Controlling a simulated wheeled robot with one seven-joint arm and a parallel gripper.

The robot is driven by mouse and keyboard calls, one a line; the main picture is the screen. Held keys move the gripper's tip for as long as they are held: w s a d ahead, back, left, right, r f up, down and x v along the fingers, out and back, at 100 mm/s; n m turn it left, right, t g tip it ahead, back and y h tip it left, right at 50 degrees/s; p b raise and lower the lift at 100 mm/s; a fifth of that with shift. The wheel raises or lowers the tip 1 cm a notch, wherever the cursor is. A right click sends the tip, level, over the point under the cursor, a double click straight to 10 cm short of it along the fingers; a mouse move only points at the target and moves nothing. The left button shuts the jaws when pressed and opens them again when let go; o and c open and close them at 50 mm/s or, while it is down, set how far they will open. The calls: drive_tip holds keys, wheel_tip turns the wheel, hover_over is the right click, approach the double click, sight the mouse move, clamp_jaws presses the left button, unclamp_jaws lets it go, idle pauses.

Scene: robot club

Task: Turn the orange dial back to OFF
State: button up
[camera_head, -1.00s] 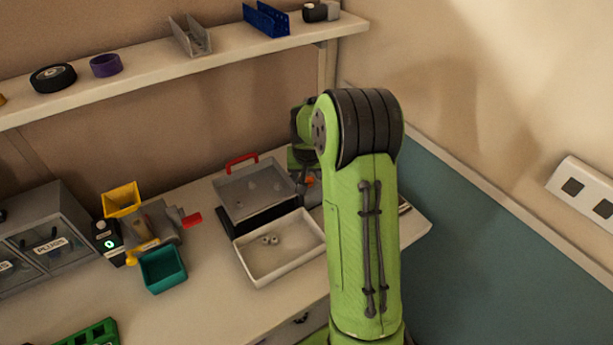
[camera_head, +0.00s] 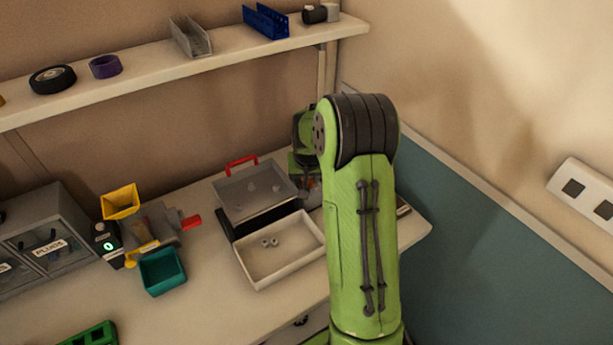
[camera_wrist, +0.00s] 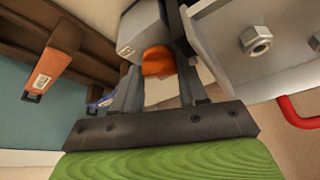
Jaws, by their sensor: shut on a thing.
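The orange dial (camera_wrist: 157,61) shows in the wrist view, on the end of a grey box (camera_wrist: 142,28). My gripper (camera_wrist: 158,72) has its two dark fingers on either side of the dial and is shut on it. The dial's marks and its OFF label cannot be read from here. In the head view my green arm hides most of the dial's area, and my gripper (camera_head: 307,185) shows only in part at the right end of the bench.
A white tray (camera_head: 285,272) sits in front. A teal bin (camera_head: 163,270) and a yellow hopper (camera_head: 121,202) are further left. A shelf (camera_head: 200,72) runs above.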

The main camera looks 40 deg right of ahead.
drive_tip(key=n+y, duration=0.1)
drive_tip(key=n, duration=0.4)
drive_tip(key=shift+d+t+y+b, duration=0.2)
drive_tip(key=shift+t+y+b, duration=0.1)
drive_tip(key=shift+y+b, duration=0.1)
drive_tip(key=n+y, duration=0.1)
drive_tip(key=n, duration=0.2)
drive_tip(key=n+y, duration=0.1)
drive_tip(key=n, duration=0.2)
drive_tip(key=shift+d+n+p, duration=0.15)
drive_tip(key=shift+n+p, duration=0.15)
drive_tip(key=shift+p, duration=0.1)
drive_tip(key=n+g+y+p, duration=0.1)
drive_tip(key=n, duration=0.2)
drive_tip(key=n+g+y+p, duration=0.1)
drive_tip(key=n+p, duration=0.1)
drive_tip(key=n, duration=0.1)
drive_tip(key=shift+d+r+n, duration=0.1)
drive_tip(key=shift+n, duration=0.2)
drive_tip(key=n+g+p, duration=0.1)
drive_tip(key=n+p, duration=0.1)
drive_tip(key=n+g+p, duration=0.1)
drive_tip(key=n+p, duration=0.1)
drive_tip(key=n, duration=0.1)
drive_tip(key=shift+w+y, duration=0.2)
drive_tip(key=shift+y, duration=0.2)
drive_tip(key=shift+n, duration=0.3)
drive_tip(key=o, duration=0.8)
drive_tip(key=shift+d, duration=0.1)
